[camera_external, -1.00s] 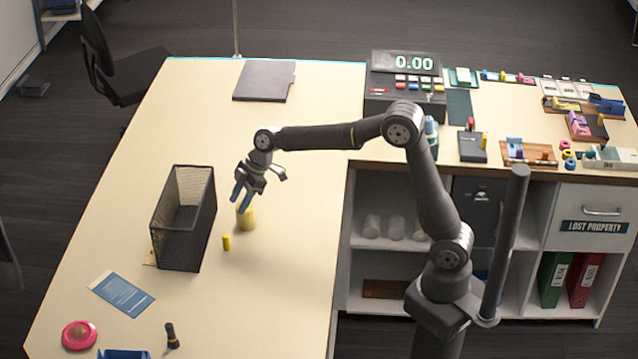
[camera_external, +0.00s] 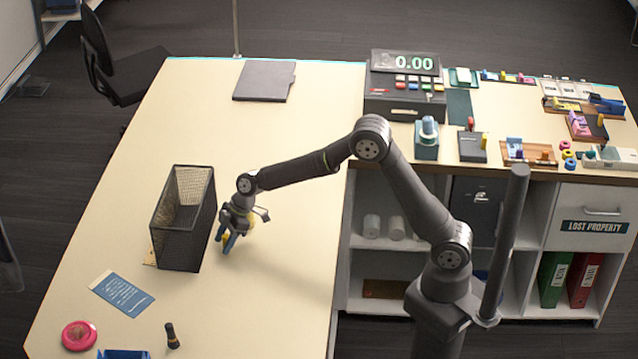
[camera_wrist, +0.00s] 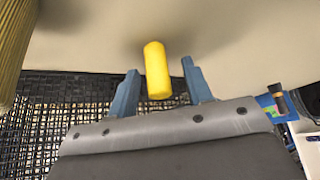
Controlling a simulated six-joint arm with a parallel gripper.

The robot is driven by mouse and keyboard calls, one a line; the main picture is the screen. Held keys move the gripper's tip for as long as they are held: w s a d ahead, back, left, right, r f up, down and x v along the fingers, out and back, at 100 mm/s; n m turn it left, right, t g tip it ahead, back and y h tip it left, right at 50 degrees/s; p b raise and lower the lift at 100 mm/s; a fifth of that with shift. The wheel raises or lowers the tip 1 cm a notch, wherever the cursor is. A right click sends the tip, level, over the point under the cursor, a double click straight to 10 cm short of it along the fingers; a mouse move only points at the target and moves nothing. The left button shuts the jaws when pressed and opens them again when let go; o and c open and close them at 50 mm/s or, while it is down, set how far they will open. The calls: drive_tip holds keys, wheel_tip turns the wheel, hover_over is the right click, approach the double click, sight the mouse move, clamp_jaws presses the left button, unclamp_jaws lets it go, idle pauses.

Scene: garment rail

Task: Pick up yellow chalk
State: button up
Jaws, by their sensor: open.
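The yellow chalk (camera_wrist: 157,70) is a short yellow cylinder standing on the cream tabletop. In the wrist view it lies between the two blue fingers of my gripper (camera_wrist: 160,88), with a gap visible on both sides. In the external view my gripper (camera_external: 227,240) is low over the table, just right of the black mesh basket, with its fingers around the chalk (camera_external: 226,239), which is mostly hidden. The jaws are open. I cannot tell exactly how far down the chalk the fingertips reach.
A black mesh basket (camera_external: 182,240) stands close on the left. A larger yellow object (camera_external: 251,218) is partly hidden behind my gripper; it also shows in the wrist view (camera_wrist: 14,45). A blue leaflet (camera_external: 122,293) lies nearer the front. The table to the right is clear.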

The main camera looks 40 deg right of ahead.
drive_tip(key=shift+a+f, duration=0.25)
drive_tip(key=shift+f, duration=0.15)
clamp_jaws()
drive_tip(key=shift+r, duration=0.1)
